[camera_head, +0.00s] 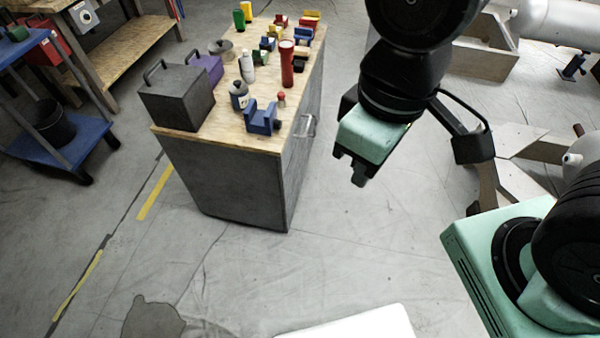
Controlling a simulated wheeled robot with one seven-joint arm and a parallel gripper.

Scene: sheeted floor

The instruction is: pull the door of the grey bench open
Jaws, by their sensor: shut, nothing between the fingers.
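The grey bench (225,182) stands left of centre, with a wooden top crowded with items. Its door (298,158) is on the right side, seen at a steep angle, and looks closed. A pale metal handle (306,126) sticks out from the door near its upper front part. My gripper (358,178) hangs to the right of the bench, pointing down, apart from the handle with a gap of floor between them in the picture. Its dark fingers are together and hold nothing.
On the bench top are a dark grey box (176,96), a blue vise-like block (262,117), a red cylinder (287,64) and several smaller items. A blue cart (60,140) stands at left. Wooden frames (520,150) lie at right. Floor before the bench is clear.

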